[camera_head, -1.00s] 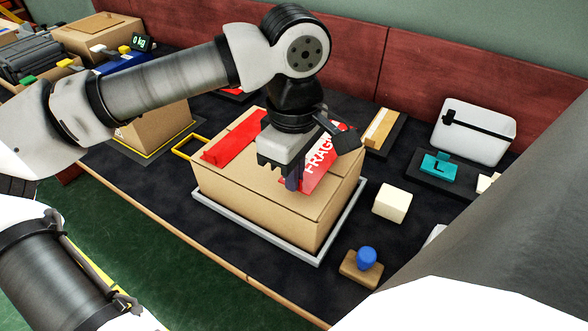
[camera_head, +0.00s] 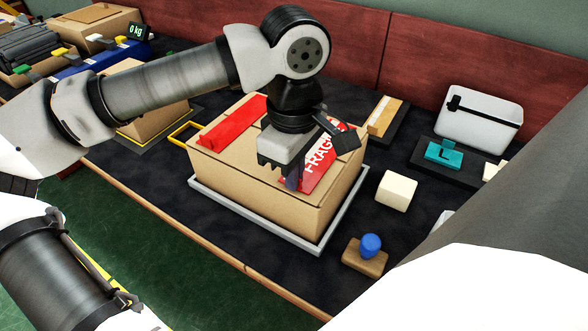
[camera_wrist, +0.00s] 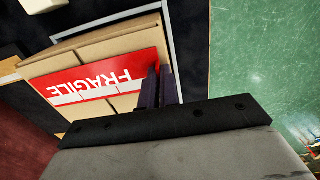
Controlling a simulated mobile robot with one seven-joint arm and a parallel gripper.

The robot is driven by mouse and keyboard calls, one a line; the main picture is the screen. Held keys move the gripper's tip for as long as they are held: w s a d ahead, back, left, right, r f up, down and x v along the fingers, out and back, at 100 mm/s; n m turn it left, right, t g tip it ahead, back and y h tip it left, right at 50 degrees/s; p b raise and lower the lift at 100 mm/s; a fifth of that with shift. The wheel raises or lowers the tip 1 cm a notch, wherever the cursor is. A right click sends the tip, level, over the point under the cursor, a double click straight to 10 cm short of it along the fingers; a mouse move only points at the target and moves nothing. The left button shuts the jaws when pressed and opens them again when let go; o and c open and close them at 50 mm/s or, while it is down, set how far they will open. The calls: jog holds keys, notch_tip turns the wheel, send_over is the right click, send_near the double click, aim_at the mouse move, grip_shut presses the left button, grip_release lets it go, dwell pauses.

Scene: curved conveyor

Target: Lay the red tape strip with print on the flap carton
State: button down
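The flap carton (camera_head: 255,193) is a brown box with its top flaps closed, in the middle of the head view. The red tape strip (camera_head: 319,170), with white FRAGILE print, lies over the right part of its top. In the wrist view the strip (camera_wrist: 92,76) spreads across the carton top (camera_wrist: 120,45), its print upside down. My gripper (camera_head: 291,180) is over the carton at the strip's near end. Its dark fingers (camera_wrist: 161,86) are close together at the strip's edge and appear shut on it. The gripper and wrist hide part of the strip and carton.
A red bar-shaped piece (camera_head: 232,126) lies on the carton's left top. The carton stands in a grey tray (camera_head: 255,222). A cream block (camera_head: 396,190), a blue-knobbed stamp (camera_head: 368,251) and a teal piece (camera_head: 443,153) are to the right. Dark mat between them is free.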

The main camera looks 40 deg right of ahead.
jog(key=c, duration=1.6)
grip_release()
jog(key=shift+o, duration=0.2)
jog(key=shift+r, duration=0.1)
notch_tip(320, 180, up, 14)
jog(key=shift+p, duration=0.4)
jog(key=shift+s+f, duration=0.1)
jog(key=shift+f, duration=0.1)
